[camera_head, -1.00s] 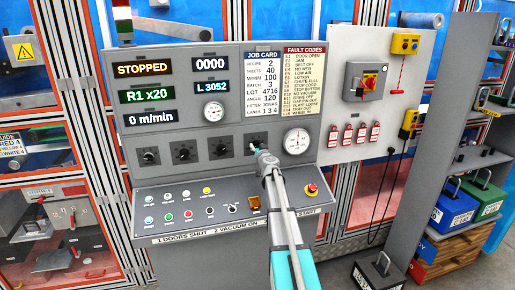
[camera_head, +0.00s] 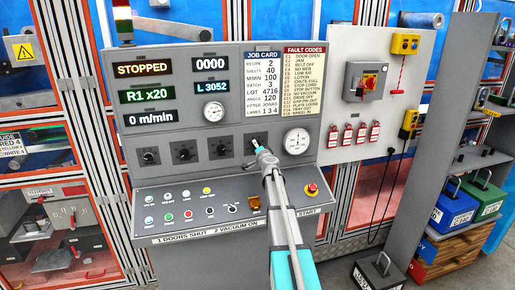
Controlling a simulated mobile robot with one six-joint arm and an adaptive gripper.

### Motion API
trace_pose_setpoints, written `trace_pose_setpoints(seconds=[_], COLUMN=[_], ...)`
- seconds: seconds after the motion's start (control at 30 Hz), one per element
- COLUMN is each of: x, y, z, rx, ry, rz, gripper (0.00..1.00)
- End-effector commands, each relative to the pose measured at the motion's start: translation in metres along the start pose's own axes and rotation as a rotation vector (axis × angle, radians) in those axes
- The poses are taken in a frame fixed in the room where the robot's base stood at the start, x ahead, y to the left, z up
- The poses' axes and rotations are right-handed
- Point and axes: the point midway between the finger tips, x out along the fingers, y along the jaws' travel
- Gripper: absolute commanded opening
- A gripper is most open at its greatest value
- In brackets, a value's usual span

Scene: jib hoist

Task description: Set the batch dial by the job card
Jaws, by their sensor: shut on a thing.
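The job card (camera_head: 262,83) on the grey panel reads batch 3, recipe 2, sheets 40 and m/min 100. A row of dark dials sits below the displays: a left dial (camera_head: 150,156), a second dial (camera_head: 183,152) and a third dial (camera_head: 221,149). My gripper (camera_head: 256,148) is at the rightmost dial (camera_head: 254,141) of the row, shut on its knob. The gripper covers most of that dial, so its pointer and setting are hidden. The dial labels are too small to read.
The display (camera_head: 142,69) reads STOPPED. Below is a sloped desk with push buttons (camera_head: 186,195) and a red emergency stop (camera_head: 311,188). A shelf post (camera_head: 440,150) stands to the right.

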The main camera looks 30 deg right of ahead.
Motion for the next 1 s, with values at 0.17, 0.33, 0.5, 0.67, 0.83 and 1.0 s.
trace_pose_setpoints(seconds=[0.17,0.33,0.5,0.67,0.83,1.0], x=[0.0011,0.0011,0.0012,0.0012,0.0012,0.0012], y=[0.0,0.0,0.0,0.0,0.0,0.0001], z=[-0.0005,-0.0005,-0.0006,-0.0006,-0.0006,-0.0006], rx=[0.169,0.326,0.459,0.55,0.605,0.625], ry=[0.001,0.001,0.001,0.001,0.001,0.001], rz=[0.0,0.0,0.0,0.0,0.0,0.0], gripper=[0.07,0.07,0.07,0.07,0.07,0.07])
